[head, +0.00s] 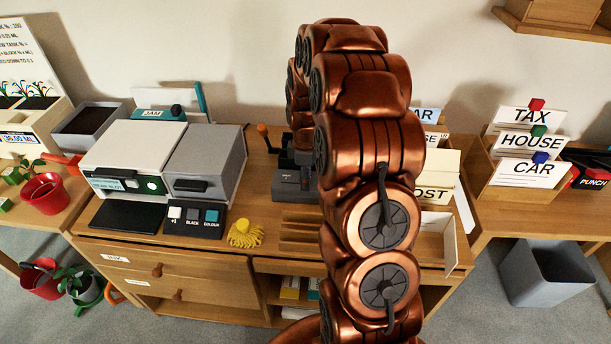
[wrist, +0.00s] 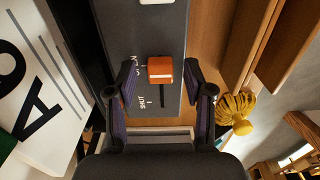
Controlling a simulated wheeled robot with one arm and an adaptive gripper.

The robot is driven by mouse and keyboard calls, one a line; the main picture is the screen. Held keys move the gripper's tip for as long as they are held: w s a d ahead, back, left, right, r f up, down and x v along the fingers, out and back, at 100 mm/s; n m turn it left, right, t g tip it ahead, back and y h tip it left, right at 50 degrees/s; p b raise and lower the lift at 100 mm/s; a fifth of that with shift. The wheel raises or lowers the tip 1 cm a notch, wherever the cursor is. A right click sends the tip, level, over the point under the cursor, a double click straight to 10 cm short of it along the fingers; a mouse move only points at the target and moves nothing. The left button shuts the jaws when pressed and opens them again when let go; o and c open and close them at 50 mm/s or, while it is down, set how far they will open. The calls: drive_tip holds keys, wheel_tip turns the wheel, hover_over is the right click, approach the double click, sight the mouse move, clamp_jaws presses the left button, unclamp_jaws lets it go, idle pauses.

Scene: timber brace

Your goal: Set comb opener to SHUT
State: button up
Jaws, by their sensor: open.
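The comb opener shows in the wrist view as an orange knob (wrist: 160,70) on a dark grey panel (wrist: 155,28). The printed OPEN label (wrist: 137,64) is beside the knob, and the SHUT label (wrist: 144,103) is lower down. A dark slot runs from the knob toward SHUT. The knob stands by OPEN. My gripper (wrist: 159,76) is open, with one finger on each side of the knob and a visible gap on both sides. In the head view my arm hides the gripper and most of the grey machine (head: 290,184).
A yellow tufted object (wrist: 237,110) lies right of the panel. In the head view, an orange-tipped lever (head: 263,130) rises left of the machine. A printer-like unit (head: 135,160) stands further left. Card racks (head: 525,185) stand right. A wooden slotted tray (head: 300,232) is in front.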

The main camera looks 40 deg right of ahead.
clamp_jaws()
idle(0.3)
idle(0.3)
